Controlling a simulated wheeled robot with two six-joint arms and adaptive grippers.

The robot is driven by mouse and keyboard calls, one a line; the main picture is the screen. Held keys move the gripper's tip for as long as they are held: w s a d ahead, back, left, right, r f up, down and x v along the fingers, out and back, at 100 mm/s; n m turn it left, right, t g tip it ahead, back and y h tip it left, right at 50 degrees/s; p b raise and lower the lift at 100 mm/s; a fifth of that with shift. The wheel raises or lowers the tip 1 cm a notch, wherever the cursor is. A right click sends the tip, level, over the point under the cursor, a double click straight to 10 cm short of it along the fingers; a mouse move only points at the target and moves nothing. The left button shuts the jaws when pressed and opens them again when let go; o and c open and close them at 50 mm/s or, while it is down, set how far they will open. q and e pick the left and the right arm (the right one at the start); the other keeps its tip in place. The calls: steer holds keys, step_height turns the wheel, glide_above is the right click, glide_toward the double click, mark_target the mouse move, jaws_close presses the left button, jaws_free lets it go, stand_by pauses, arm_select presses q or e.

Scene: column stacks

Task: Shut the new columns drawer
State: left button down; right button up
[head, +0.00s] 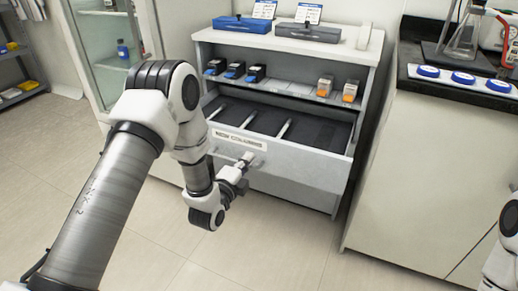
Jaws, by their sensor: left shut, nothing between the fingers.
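The new columns drawer (290,170) is pulled out of the grey cabinet. Its front carries a label reading "NEW COLUMNS" (238,140). Inside it, light dividers separate dark compartments. My left gripper (247,159) is shut and empty at the left part of the drawer front, just below the label. It overlaps the front in the head view, and I cannot tell whether it touches. My right gripper is not in view; only part of my right arm shows at the lower right edge.
An open shelf (290,89) above the drawer holds blue-tipped and orange-tipped items. A blue case (242,25) and a grey case (308,32) lie on the cabinet top. A bench (410,170) stands close on the right. The floor in front is clear.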

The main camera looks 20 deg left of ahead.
mark_target(263, 140)
arm_select(q)
steer(key=w+b, duration=0.1)
steer(key=w, duration=0.6)
steer(key=shift+w+d+f, duration=0.1)
steer(key=shift+w, duration=0.5)
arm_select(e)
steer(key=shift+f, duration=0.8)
